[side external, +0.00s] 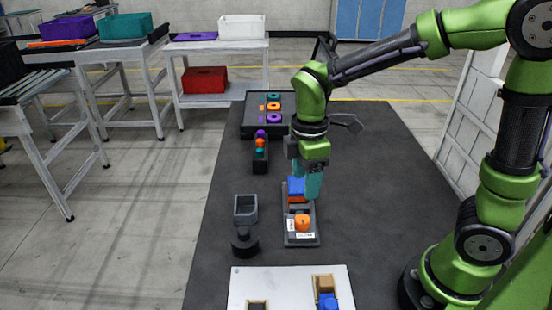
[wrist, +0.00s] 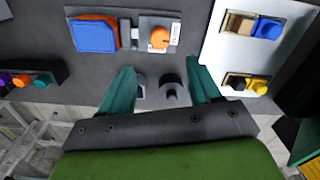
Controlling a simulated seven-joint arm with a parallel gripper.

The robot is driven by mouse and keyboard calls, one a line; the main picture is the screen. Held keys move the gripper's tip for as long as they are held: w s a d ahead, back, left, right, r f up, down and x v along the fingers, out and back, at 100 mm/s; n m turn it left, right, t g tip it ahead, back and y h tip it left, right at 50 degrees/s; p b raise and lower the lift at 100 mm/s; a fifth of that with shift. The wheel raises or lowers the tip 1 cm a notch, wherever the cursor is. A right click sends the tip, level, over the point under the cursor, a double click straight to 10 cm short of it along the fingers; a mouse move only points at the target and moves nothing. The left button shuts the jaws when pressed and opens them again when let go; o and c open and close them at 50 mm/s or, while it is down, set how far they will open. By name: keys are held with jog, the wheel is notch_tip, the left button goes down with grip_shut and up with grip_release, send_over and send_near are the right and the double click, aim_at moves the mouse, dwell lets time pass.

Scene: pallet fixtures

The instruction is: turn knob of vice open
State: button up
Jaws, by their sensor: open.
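The vice (side external: 289,233) is a grey fixture with white labels on the dark mat. Its round orange knob (side external: 302,223) is at the near end, and a blue block (side external: 296,185) is at the far end. In the wrist view, the knob (wrist: 159,38) is at upper centre and the blue block (wrist: 95,35) is left of it. My gripper (side external: 307,184) has teal fingers and hangs over the blue-block end in the side view, partly hiding that end. In the wrist view, my gripper (wrist: 160,68) has its fingers spread, with nothing held between them; the knob lies beyond the fingertips.
A grey open box (side external: 245,206) and a dark round part (side external: 244,243) stand left of the vice. A white board (side external: 250,285) with fixtures is at the near edge. A black holder (side external: 259,164) with coloured pegs and a tray of rings (side external: 248,127) are farther back.

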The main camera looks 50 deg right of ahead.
aim_at(303, 218)
notch_tip(303, 218, down, 11)
jog(key=shift+f, duration=0.1)
dwell(0.3)
jog(key=c, duration=1)
